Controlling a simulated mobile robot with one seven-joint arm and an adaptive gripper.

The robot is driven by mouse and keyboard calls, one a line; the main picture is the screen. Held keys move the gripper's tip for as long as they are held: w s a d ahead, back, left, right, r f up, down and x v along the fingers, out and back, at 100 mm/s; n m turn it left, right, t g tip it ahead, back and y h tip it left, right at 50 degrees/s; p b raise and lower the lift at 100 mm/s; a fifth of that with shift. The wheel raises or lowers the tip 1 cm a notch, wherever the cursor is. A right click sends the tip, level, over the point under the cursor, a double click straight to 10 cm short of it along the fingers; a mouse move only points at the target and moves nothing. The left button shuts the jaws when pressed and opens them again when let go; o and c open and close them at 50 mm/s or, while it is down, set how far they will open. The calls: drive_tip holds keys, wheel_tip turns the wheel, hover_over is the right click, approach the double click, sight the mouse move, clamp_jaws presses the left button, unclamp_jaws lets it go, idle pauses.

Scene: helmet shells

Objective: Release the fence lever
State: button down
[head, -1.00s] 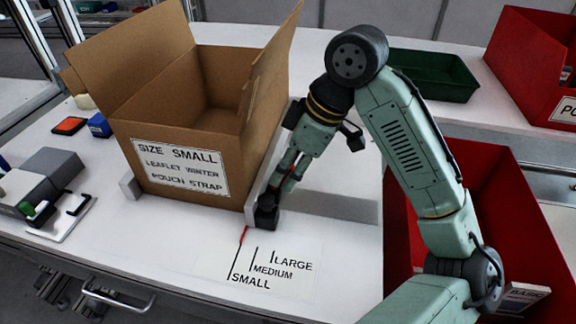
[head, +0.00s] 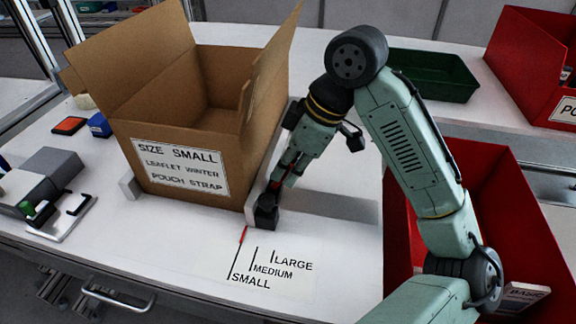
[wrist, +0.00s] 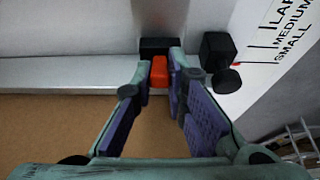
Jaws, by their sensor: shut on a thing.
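The orange-red fence lever (wrist: 160,74) stands between my fingertips in the wrist view, and a bit of red shows there in the head view (head: 277,183). My gripper (wrist: 159,70) is shut on the lever, fingers on either side of it. The grey fence (wrist: 75,72) runs along the right side of the cardboard box; its near end also shows in the head view (head: 251,214). A black block (head: 266,210) sits at this end, below my gripper. The red pointer (head: 243,234) lies near the top of the SMALL line.
The open cardboard box (head: 180,165), labelled SIZE SMALL, stands left of the fence. A size scale (head: 275,268) is marked in front. A red bin (head: 397,230) is at right and a green tray (head: 430,75) behind. A grey device (head: 50,175) stands at left.

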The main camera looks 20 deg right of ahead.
drive_tip(key=p, duration=0.1)
drive_tip(key=r+h+p, duration=0.1)
drive_tip(key=p, duration=0.1)
drive_tip(key=shift+w+a+g, duration=0.15)
drive_tip(key=shift+a+g, duration=0.1)
drive_tip(key=shift+g, duration=0.05)
drive_tip(key=shift+w+a+f+g+h+p, duration=0.1)
drive_tip(key=shift+w+a+g+h+p, duration=0.15)
drive_tip(key=shift+g+h+p, duration=0.45)
drive_tip(key=shift+f, duration=0.15)
drive_tip(key=shift+t, duration=0.3)
drive_tip(key=c, duration=1.6)
unclamp_jaws()
